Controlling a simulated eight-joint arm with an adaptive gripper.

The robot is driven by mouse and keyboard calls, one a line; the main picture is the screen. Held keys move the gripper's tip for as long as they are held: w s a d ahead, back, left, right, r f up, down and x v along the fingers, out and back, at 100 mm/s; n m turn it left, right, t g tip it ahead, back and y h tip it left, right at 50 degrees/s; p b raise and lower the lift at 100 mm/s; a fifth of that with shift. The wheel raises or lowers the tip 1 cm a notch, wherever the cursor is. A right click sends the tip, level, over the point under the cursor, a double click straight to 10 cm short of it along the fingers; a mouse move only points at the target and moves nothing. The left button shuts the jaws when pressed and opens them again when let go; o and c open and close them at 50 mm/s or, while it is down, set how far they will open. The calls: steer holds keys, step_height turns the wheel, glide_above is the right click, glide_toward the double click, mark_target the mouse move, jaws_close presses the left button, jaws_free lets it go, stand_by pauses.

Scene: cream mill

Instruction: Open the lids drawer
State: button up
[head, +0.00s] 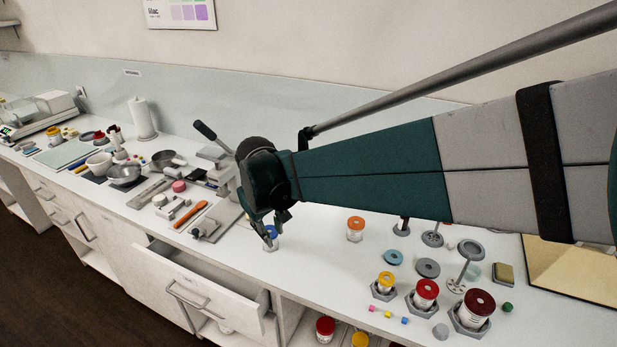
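A white drawer (232,300) under the counter stands pulled out, with its open top showing. Its bar handle (188,295) is on the front face. I can read no label on it, so I cannot tell whether it is the lids drawer. The part of its inside that shows looks bare and grey. My gripper (273,229) is above the counter's front edge, up and to the right of the open drawer, and away from the handle. It overlaps a small blue-capped jar (272,242) in the view. Whether its fingers touch the jar or are parted is unclear.
Closed drawers with handles (86,228) lie further left. The counter holds a lever press (210,135), bowls (124,174), an orange-handled tool (190,215) and a paper roll (143,117). Lidded jars (425,293) stand at the right. An open shelf below holds more jars (325,329).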

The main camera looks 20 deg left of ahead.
steer(key=s+a+f+n, duration=0.1)
steer(key=s+a+f, duration=0.4)
steer(key=a, duration=0.3)
steer(key=s+a+f+n, duration=0.2)
steer(key=s+a+f, duration=0.4)
steer(key=s+a, duration=0.2)
steer(key=s+a+f+n+h, duration=0.1)
steer(key=s+a+f, duration=0.4)
steer(key=a, duration=0.5)
steer(key=shift+s+a+f+n+p, duration=0.2)
steer(key=shift+s+f+n+p, duration=0.25)
steer(key=shift+s, duration=0.65)
steer(key=shift+r, duration=0.15)
steer(key=shift+b+x, duration=0.7)
steer(key=shift+x, duration=3.2)
steer(key=shift+s, duration=0.15)
steer(key=shift+c, duration=0.6)
jaws_close()
